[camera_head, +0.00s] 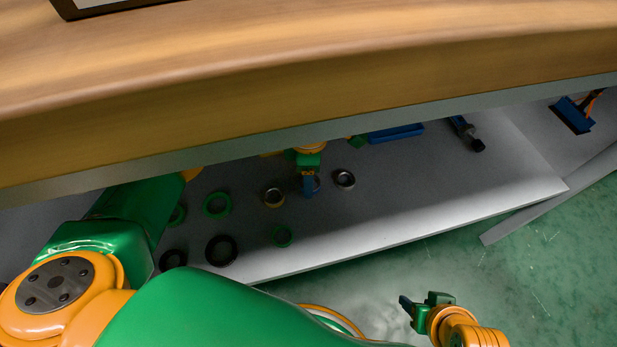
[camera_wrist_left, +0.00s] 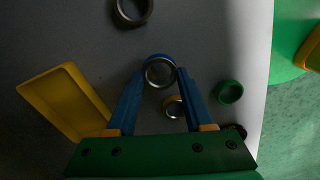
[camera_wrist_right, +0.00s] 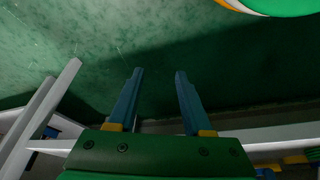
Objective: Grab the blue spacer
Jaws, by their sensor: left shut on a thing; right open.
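The blue spacer (camera_wrist_left: 160,57) is a short ring with a blue outside and a metallic inside. In the left wrist view it sits between the two blue fingertips of my left gripper (camera_wrist_left: 160,74), which is shut on it. In the head view, my left gripper (camera_head: 308,186) reaches down under the bench edge to the grey shelf (camera_head: 430,195); the spacer is mostly hidden behind the finger there. My right gripper (camera_head: 424,304) is open and empty over the green floor; its parted fingers also show in the right wrist view (camera_wrist_right: 160,75).
Around it on the shelf lie a dark metal ring (camera_head: 344,179), a yellow-edged ring (camera_head: 274,197), green rings (camera_head: 282,236) and black rings (camera_head: 221,262). A blue tray (camera_head: 396,133) and a yellow tray (camera_wrist_left: 62,100) are nearby. The wooden bench top (camera_head: 300,60) overhangs the shelf.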

